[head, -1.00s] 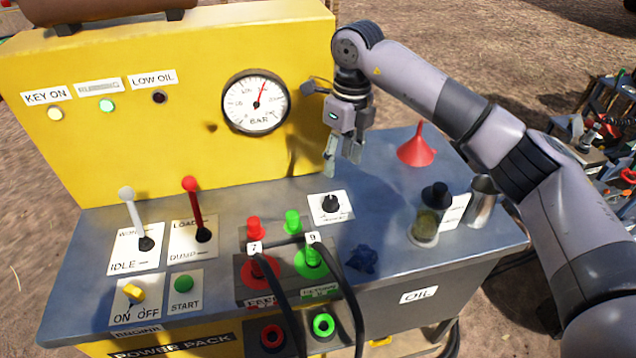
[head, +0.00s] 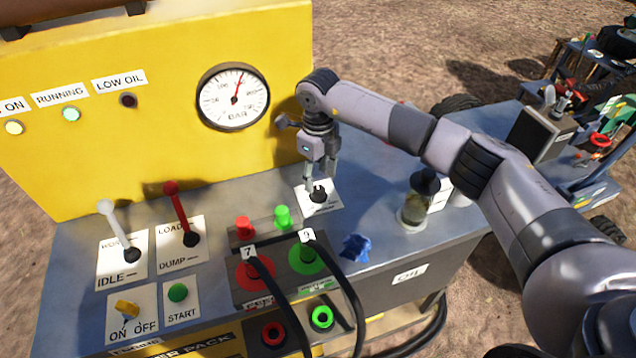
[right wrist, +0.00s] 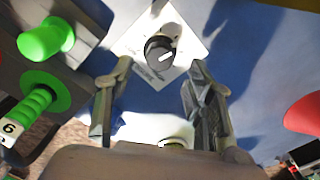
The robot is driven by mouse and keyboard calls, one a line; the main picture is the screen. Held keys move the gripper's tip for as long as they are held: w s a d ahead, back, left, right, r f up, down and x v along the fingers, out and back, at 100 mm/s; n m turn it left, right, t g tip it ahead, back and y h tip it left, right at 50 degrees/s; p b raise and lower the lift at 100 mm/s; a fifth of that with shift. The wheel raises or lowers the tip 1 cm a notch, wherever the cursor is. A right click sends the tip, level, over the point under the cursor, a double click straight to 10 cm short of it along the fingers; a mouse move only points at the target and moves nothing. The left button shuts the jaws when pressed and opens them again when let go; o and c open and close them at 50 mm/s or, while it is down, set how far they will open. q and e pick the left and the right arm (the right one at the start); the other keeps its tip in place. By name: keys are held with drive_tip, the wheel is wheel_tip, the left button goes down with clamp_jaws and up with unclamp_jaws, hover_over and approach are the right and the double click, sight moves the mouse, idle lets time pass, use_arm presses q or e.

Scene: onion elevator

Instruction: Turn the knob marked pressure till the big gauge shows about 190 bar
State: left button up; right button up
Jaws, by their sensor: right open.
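The pressure knob (head: 318,194) is a small black knob on a white plate on the console top. In the right wrist view the knob (right wrist: 160,52) shows a white pointer mark, and its label is too blurred to read. My right gripper (head: 322,178) is just above the knob, pointing down. In the right wrist view its open fingers (right wrist: 160,85) stand to either side, with the knob ahead of the gap between them. The big gauge (head: 233,96) on the yellow panel has a red needle pointing up and slightly right. My left gripper is not in view.
Left of the knob stand a red cap (head: 244,228) and a green cap (head: 282,216), with black hoses in front. Red (head: 176,215) and white levers (head: 118,228) stand further left.

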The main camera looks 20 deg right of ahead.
sight(318, 189)
wheel_tip(318, 189, down, 4)
drive_tip(key=shift+r, duration=0.1)
drive_tip(key=shift+f+p, duration=0.3)
drive_tip(key=shift+f, duration=0.1)
drive_tip(key=c, duration=1.2)
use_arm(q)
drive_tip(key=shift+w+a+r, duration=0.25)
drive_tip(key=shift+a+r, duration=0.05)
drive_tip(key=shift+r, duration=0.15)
use_arm(e)
drive_tip(key=shift+o, duration=0.2)
